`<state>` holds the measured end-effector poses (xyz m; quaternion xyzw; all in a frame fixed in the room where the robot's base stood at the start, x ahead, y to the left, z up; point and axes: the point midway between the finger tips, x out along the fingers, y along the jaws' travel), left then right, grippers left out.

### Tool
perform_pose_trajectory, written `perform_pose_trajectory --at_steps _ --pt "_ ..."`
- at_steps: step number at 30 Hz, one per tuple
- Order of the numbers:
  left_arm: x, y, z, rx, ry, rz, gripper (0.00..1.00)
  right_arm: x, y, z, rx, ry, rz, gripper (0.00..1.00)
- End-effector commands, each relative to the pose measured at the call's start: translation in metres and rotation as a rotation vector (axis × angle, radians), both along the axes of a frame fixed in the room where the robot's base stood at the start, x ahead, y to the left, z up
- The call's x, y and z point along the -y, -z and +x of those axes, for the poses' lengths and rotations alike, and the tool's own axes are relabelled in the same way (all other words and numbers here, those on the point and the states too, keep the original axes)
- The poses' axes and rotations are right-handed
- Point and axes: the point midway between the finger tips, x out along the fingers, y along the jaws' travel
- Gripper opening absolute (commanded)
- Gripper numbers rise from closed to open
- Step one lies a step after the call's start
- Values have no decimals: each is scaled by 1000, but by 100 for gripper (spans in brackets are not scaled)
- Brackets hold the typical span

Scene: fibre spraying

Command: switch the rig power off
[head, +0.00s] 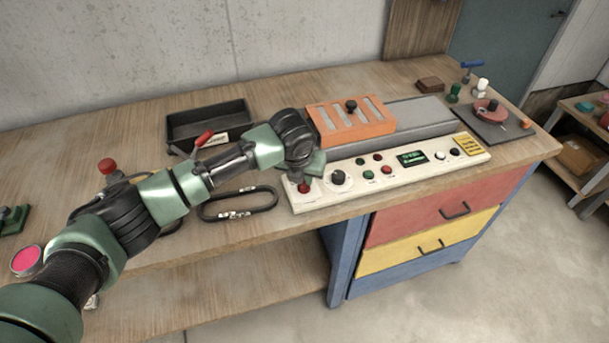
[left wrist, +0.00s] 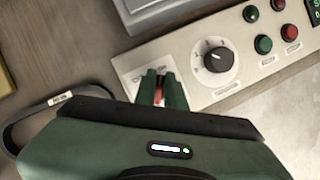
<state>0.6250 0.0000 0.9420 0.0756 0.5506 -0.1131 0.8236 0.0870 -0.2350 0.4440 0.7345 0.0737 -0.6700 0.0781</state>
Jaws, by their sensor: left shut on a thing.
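The rig's cream control panel (head: 410,174) runs along the front of the bench. At its left end is a red switch (head: 304,187). In the left wrist view the red switch (left wrist: 159,92) shows as a narrow strip between two green fingers. My left gripper (left wrist: 162,84) is shut on it; in the head view the gripper (head: 309,176) is over the panel's left end. The fingers hide most of the switch, so its position cannot be told. A black dial (head: 340,179) sits just right of it. The panel's small display (head: 412,158) is lit green. My right gripper is not in view.
Red and green buttons (head: 369,174) lie right of the dial. An orange slotted cover (head: 351,122) stands behind the panel. A black cable loop (head: 240,212) lies left of the panel, and a black tray (head: 210,122) behind it. Drawers (head: 430,220) are below the bench.

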Motion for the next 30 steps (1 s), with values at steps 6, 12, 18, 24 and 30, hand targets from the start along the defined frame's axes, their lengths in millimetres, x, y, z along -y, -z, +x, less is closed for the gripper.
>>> perform_pose_trajectory --at_steps 6,12,18,24,30 --pt "0 -4 1 1 -101 0 0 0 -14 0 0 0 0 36" --pt "0 -5 0 0 -264 1 0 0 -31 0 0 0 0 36" --pt "-1 -5 1 0 -457 0 0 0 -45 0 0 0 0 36" --pt "-2 -4 0 1 -647 -1 0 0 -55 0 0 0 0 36" --pt "-3 -3 0 2 -833 0 0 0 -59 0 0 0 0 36"
